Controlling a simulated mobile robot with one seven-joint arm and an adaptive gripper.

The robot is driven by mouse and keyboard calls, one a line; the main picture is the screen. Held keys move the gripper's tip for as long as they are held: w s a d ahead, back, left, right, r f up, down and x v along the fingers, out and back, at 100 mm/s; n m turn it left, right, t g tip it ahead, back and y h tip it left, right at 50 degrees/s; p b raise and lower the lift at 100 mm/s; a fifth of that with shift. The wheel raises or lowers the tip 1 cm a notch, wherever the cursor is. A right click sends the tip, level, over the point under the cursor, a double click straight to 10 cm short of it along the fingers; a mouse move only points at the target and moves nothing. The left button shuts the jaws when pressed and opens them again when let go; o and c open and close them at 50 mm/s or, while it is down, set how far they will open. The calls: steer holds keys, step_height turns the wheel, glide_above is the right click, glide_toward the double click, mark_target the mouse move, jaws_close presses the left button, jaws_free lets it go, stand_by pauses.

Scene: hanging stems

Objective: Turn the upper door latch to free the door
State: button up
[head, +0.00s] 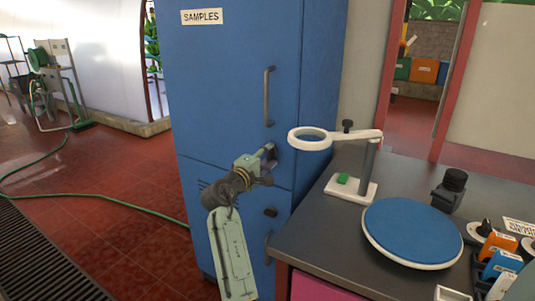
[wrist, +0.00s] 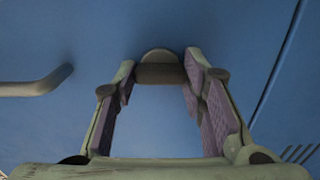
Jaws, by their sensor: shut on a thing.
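The blue cabinet (head: 230,80) labelled SAMPLES has an upper door with a long vertical handle (head: 267,97). My gripper (head: 268,156) is at the lower right part of that door, below the handle. In the wrist view my gripper (wrist: 160,78) has its two fingers on either side of the upper latch (wrist: 159,56), a small rounded piece with a dark bar, and is shut on it. In the head view my gripper hides this latch. The upper door looks closed against the cabinet. A lower dark latch (head: 270,212) shows on the lower door.
A dark bench (head: 405,181) stands close on the right, with a ring magnifier (head: 310,138) reaching towards my gripper and a blue round turntable (head: 412,232). The handle's end (wrist: 36,84) lies left of my fingers in the wrist view. Open tiled floor lies left, crossed by a green hose (head: 100,199).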

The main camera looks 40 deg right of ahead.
stand_by(0.6)
steer(key=o, duration=1.2)
steer(key=shift+c, duration=0.2)
steer(key=v, duration=1.2)
